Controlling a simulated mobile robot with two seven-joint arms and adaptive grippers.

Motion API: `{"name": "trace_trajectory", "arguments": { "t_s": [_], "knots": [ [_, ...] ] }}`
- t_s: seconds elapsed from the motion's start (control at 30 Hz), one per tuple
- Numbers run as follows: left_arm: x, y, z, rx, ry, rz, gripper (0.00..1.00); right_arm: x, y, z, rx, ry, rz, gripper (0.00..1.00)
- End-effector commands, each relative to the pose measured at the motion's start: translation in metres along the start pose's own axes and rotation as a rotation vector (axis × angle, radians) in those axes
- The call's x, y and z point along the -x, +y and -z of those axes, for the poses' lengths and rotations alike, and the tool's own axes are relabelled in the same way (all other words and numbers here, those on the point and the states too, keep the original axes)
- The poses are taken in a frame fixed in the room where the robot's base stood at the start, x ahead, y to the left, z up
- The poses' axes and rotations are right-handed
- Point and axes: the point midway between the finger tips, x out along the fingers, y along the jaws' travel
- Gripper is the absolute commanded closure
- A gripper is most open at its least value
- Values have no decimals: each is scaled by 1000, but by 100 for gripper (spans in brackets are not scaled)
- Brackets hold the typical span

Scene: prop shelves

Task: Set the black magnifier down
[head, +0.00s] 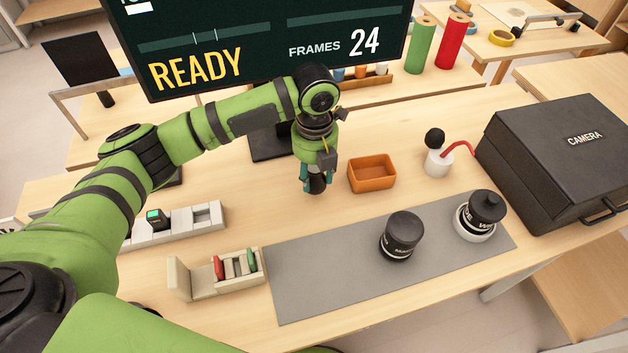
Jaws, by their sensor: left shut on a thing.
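My left gripper (315,186) comes in from the left and points down over the wooden table (225,262). It is shut on a small dark object between its fingertips, which I take to be the black magnifier (317,183). The fingers partly hide it, and I cannot tell whether it touches the table. It is just left of an orange tray (372,184) and behind the grey mat (315,275). My right gripper is not in view.
A black lens (401,236) stands on the mat; another (484,211) sits in a white ring. A black camera case (560,150), a white blower (438,160), a slotted holder (232,272) and a white block rack (175,227) surround it. The mat's left part is clear.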

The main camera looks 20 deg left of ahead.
Motion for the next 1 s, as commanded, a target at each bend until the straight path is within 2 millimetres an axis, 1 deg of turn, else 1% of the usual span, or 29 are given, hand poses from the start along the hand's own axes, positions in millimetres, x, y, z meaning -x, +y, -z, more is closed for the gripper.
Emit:
{"name": "trace_trajectory", "arguments": {
  "t_s": [0.03,0.1,0.2,0.33,0.73,0.77,0.8,1.0],
  "knots": [
    [-2,2,-1,1,1,-1,88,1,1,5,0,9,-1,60],
    [-9,2,-1,-1,3,-2,88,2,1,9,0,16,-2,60],
    [-24,3,0,-1,4,-2,88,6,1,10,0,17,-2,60],
    [-39,3,-1,0,1,-2,88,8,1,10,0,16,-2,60],
    [-45,2,-1,-1,-1,-1,88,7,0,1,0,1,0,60],
    [-44,2,-1,-1,-1,0,44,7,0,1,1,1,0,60],
    [-44,2,-1,-1,-1,0,31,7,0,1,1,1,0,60],
    [-44,2,-1,-1,-1,-1,31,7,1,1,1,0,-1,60]
  ]
}}
